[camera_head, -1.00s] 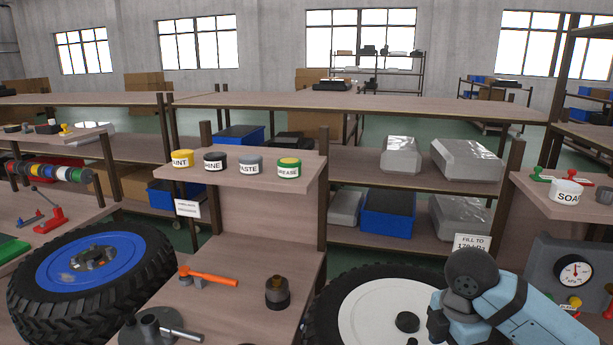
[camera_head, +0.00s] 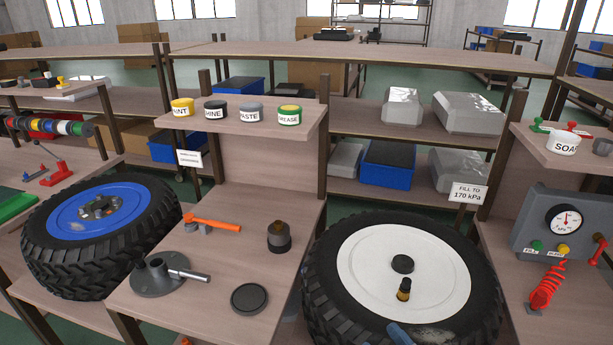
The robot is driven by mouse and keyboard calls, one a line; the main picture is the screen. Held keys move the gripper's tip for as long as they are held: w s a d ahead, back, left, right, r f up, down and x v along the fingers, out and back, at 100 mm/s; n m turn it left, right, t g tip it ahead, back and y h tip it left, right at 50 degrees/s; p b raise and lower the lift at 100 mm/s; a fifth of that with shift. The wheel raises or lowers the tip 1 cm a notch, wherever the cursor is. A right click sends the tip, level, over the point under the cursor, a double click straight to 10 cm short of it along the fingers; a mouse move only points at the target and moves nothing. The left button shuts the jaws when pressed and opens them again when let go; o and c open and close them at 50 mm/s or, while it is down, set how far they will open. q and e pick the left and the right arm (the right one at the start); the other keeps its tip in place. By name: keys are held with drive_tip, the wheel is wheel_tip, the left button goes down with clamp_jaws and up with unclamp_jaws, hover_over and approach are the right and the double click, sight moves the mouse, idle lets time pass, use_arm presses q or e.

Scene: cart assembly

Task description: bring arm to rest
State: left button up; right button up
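Neither of my grippers is in view. A small blue piece, probably of my own arm, shows at the bottom edge in front of the right wheel. The right wheel (camera_head: 365,275), a black tyre with a white hub, lies flat on the right. A black round knob and a small brass-and-black fitting (camera_head: 404,289) sit on its hub. The left wheel (camera_head: 80,222), a black tyre with a blue hub, lies on the left bench.
The middle bench (camera_head: 215,310) holds an orange-handled hammer (camera_head: 215,224), a grey stand (camera_head: 160,278), a dark jar (camera_head: 279,236) and a black disc (camera_head: 249,298). Several labelled tins stand on the shelf above. A gauge panel (camera_head: 535,225) and red coiled hose (camera_head: 546,287) are at the right.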

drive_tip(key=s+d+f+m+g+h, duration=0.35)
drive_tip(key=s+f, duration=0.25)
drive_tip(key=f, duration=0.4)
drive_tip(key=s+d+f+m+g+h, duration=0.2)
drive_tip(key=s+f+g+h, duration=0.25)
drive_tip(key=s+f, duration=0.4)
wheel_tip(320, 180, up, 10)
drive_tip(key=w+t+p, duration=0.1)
drive_tip(key=p, duration=1.2)
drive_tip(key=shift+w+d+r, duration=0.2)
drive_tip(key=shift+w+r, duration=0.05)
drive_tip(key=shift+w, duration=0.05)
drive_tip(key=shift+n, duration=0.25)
